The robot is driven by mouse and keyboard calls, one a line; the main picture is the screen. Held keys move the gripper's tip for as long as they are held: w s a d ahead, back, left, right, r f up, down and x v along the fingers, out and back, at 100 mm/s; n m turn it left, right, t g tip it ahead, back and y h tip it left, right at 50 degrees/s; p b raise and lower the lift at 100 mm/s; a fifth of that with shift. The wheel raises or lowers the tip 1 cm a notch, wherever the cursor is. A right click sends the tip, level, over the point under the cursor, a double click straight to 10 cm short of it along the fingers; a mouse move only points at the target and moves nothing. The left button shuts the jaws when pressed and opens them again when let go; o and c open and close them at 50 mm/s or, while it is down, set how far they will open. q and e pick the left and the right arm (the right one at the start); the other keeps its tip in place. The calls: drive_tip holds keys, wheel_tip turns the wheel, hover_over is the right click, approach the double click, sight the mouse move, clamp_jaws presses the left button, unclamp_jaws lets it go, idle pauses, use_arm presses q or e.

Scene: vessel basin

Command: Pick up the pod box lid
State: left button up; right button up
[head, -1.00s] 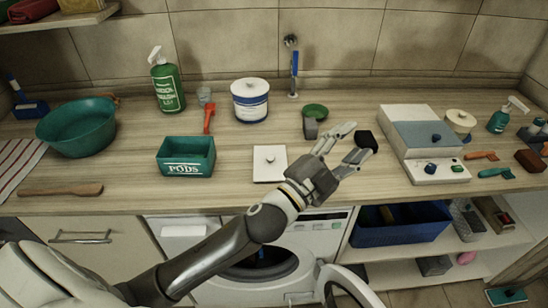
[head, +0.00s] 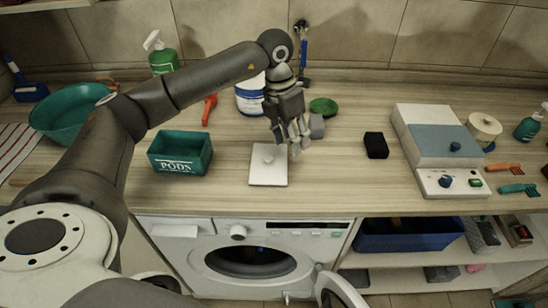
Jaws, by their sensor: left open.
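The pod box lid (head: 262,178) is a flat white square with a small round knob, lying on the wooden counter in the head view. The green pod box (head: 180,165), marked PODS, stands open to its left. My left gripper (head: 293,147) is open and empty, pointing down near the lid's far right corner, just right of the knob. From this view I cannot tell how high the fingertips are above the lid. My right gripper is not in view.
A white and blue tub (head: 249,99) is partly hidden behind my left arm. A small grey thing (head: 317,127) and a green round thing (head: 323,105) stand close right of the gripper. A black block (head: 376,145) lies farther right. The counter around the lid's front is clear.

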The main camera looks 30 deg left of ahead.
use_arm(q)
drive_tip(key=a+r+y, duration=0.2)
drive_tip(key=a, duration=0.3)
drive_tip(key=p, duration=0.1)
hover_over(269, 158)
drive_tip(key=shift+n, duration=0.4)
drive_tip(key=f, duration=0.2)
drive_tip(key=w+f, duration=0.1)
drive_tip(key=f, duration=0.1)
drive_tip(key=shift+a+f, duration=0.2)
drive_tip(key=shift+f, duration=0.1)
drive_tip(key=shift+f+p, duration=0.3)
drive_tip(key=shift+f, duration=0.25)
drive_tip(key=shift+s+f+p, duration=0.2)
drive_tip(key=shift+f+p, duration=0.15)
drive_tip(key=f+p, duration=0.1)
drive_tip(key=f, duration=0.2)
drive_tip(key=shift+s+d+f+p, duration=0.15)
drive_tip(key=shift+s+f+p, duration=0.1)
drive_tip(key=shift+s+p, duration=0.1)
drive_tip(key=shift+w+f, duration=0.1)
drive_tip(key=shift+f, duration=0.35)
